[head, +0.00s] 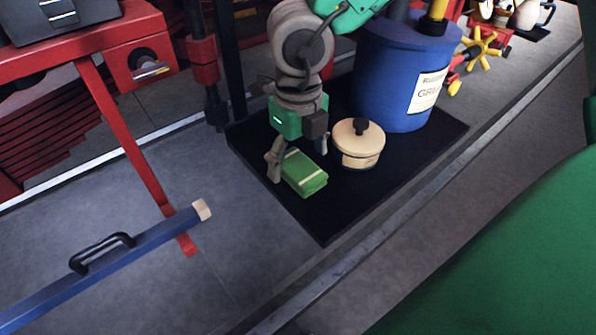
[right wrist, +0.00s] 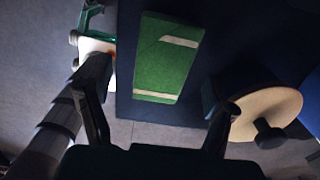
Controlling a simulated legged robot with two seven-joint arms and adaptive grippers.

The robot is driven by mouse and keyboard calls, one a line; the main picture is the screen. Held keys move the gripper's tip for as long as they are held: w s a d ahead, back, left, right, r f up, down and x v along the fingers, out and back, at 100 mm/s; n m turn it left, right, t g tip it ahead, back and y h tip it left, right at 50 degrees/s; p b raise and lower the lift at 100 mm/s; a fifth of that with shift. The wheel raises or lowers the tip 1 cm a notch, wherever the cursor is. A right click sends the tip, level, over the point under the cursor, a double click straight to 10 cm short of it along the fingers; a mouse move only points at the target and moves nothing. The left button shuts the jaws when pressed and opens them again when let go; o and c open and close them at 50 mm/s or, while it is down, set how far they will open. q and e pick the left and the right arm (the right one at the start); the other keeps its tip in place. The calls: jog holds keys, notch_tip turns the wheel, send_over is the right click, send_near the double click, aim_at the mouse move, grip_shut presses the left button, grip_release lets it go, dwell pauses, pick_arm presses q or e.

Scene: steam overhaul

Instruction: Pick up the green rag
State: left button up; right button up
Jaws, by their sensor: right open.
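The green rag (head: 304,174) is a folded pad with pale stripes, lying on the black mat (head: 325,225). My right gripper (head: 297,157) points down at the rag, with one finger just left of it and the other at its far right side. In the right wrist view the rag (right wrist: 168,62) shows ahead between the two spread fingers. The right gripper (right wrist: 155,90) is open and nothing is held. I cannot tell whether a finger touches the rag.
A cream lidded pot (head: 358,146) with a black knob stands close right of the rag. A blue drum (head: 392,85) stands behind it. A red-legged bench (head: 120,135) and a blue bar with a black handle (head: 110,265) are at left. The mat's front is clear.

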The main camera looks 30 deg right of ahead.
aim_at(300, 165)
notch_tip(300, 165, down, 3)
jog(key=shift+w+d+f+b, duration=0.1)
jog(key=shift+w+d+b, duration=0.05)
jog(key=shift+b, duration=0.15)
jog(key=shift+c, duration=0.4)
jog(key=c, duration=1.2)
jog(key=shift+o, duration=0.2)
notch_tip(300, 165, up, 10)
jog(key=p, duration=0.2)
jog(key=shift+r+p, duration=0.2)
jog(key=shift+p, duration=0.2)
